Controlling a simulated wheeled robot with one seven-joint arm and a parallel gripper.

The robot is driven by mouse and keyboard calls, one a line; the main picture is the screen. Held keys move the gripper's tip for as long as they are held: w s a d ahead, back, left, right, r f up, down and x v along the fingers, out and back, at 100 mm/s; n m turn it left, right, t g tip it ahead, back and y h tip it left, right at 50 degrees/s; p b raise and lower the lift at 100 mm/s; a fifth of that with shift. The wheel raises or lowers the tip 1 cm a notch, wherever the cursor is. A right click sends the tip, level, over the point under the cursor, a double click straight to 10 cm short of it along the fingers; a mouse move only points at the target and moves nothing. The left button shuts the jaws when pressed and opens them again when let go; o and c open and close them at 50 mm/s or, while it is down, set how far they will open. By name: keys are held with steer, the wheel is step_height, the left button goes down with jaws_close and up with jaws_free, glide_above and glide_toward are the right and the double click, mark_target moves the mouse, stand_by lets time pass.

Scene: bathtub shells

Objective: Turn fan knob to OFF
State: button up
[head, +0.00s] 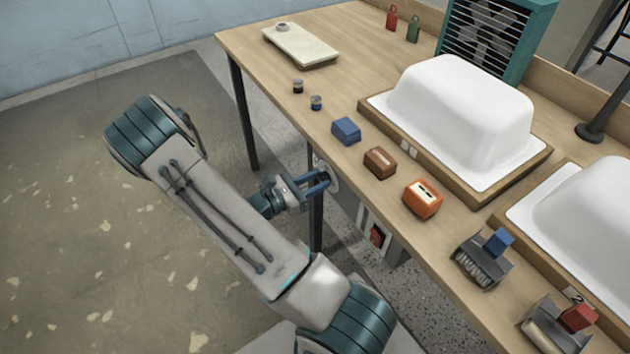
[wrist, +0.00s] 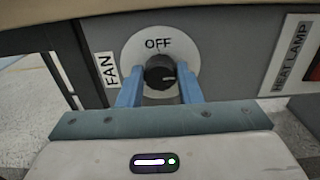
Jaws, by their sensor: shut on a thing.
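The fan knob (wrist: 160,72) is a dark round knob on a pale round dial plate (wrist: 132,55) on the grey panel. OFF is printed above it and a FAN label (wrist: 106,70) is at its left. A small pale mark on the knob appears to point right, not up to OFF. My gripper (wrist: 160,92) is shut on the knob, with one blue finger at each side. In the head view my gripper (head: 318,184) is at the plate below the table's edge, and the knob itself is hidden.
A HEAT LAMP label (wrist: 287,55) and red switch (wrist: 315,70) are right of the knob. The table (head: 345,65) overhangs the panel, and a dark table leg (head: 316,225) stands near my gripper. White tub shells (head: 465,110) and a teal fan (head: 497,35) are on top.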

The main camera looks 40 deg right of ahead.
steer(key=shift+r+n+p, duration=0.1)
steer(key=shift+n+p, duration=0.2)
steer(key=shift+p, duration=0.1)
steer(key=n+p, duration=0.6)
steer(key=n, duration=0.2)
steer(key=shift+w+p, duration=0.15)
steer(key=shift+p, duration=0.15)
steer(key=n+p, duration=0.2)
steer(key=n, duration=0.2)
steer(key=shift+n, duration=0.4)
steer(key=n, duration=0.2)
steer(key=n+p, duration=0.1)
steer(key=n, duration=0.1)
steer(key=shift+f, duration=0.3)
steer(key=shift+n, duration=0.4)
steer(key=o, duration=1)
steer(key=shift+a, duration=0.1)
